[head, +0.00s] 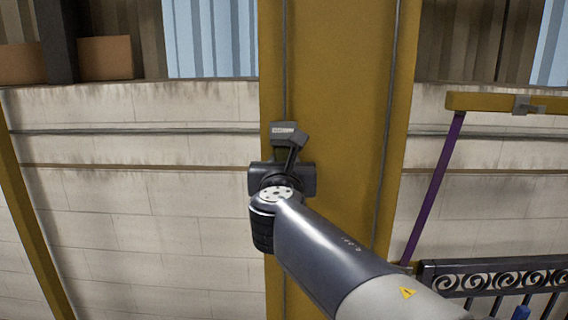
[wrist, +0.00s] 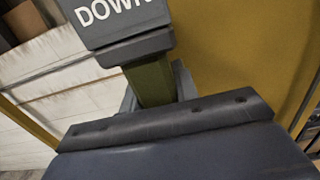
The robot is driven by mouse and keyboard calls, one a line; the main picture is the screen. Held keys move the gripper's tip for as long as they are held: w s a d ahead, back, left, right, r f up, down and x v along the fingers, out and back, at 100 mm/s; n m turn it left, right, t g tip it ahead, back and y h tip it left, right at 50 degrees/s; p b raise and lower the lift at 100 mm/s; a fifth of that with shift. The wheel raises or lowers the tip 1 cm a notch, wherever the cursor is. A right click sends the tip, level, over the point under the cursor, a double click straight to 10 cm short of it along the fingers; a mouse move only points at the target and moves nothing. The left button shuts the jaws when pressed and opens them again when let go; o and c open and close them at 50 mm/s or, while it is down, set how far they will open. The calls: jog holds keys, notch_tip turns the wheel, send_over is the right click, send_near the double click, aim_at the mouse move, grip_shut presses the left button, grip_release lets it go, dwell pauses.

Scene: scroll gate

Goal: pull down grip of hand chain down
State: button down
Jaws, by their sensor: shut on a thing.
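The pull-down grip is a grey block with a white DOWN label in the wrist view (wrist: 120,22), with an olive stem below it. In the head view the grip (head: 288,131) is in front of the yellow column. My gripper (head: 284,162) is shut on the grip, just below the labelled block. In the wrist view the dark jaw of my gripper (wrist: 165,122) crosses in front of the stem and hides its lower part. I cannot clearly make out the hand chain.
The yellow column (head: 340,110) stands close behind the grip. Pale block wall (head: 130,205) lies on both sides. At right are a yellow bar (head: 495,102), a purple slanted strip (head: 434,188) and a dark ornamental railing (head: 490,278).

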notch_tip(320, 180, down, 52)
jog(key=b, duration=4.5)
jog(key=shift+r, duration=0.25)
jog(key=shift+f, duration=0.1)
jog(key=c, duration=1.4)
grip_release()
jog(key=o, duration=0.3)
jog(key=shift+r, duration=0.2)
jog(key=shift+s, duration=0.1)
jog(key=shift+s+a+p, duration=0.2)
jog(key=shift+s+p, duration=1.05)
jog(key=shift+s, duration=4.1)
